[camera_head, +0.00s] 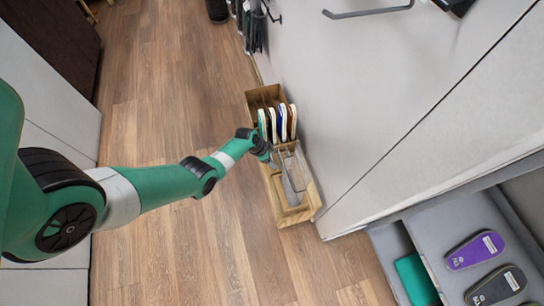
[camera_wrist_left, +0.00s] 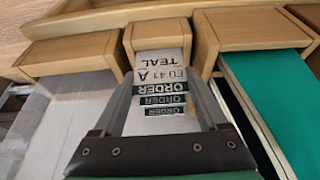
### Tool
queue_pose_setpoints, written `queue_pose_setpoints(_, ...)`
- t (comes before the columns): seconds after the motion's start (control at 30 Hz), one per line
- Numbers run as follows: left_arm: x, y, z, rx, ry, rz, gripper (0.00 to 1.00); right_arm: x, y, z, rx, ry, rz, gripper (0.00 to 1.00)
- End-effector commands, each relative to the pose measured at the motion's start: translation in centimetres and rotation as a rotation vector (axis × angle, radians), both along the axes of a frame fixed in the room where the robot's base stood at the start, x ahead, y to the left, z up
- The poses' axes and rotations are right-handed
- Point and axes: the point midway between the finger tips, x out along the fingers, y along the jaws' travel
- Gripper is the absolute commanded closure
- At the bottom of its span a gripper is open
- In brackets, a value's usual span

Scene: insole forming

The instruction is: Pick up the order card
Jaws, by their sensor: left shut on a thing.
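In the head view my left gripper (camera_head: 272,160) reaches into the middle of the wooden holder (camera_head: 311,203) by the wall. The card is too small to make out there. My right gripper is not in view.
Several upright coloured boards (camera_head: 283,122) stand at the holder's far end, close to my gripper. A teal sheet (camera_wrist_left: 275,95) lies right of the card. A grey shelf (camera_head: 440,232) at the lower right holds a purple insole (camera_head: 474,250). The wooden floor (camera_head: 150,255) is clear.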

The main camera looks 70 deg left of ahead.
Motion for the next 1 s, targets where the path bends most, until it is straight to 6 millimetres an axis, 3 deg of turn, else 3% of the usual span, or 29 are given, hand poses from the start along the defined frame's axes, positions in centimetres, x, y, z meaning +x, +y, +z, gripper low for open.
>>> queue_pose_setpoints(0.3,0.0,0.0,7.1,0.000,0.000,0.000,0.75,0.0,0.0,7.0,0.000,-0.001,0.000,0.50)
queue_pose_setpoints(0.43,0.0,0.0,9.0,0.000,0.001,0.000,0.75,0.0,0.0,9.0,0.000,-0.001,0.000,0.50)
queue_pose_setpoints(1.0,0.0,0.0,9.3,0.000,0.001,0.000,0.75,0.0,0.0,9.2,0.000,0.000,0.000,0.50)
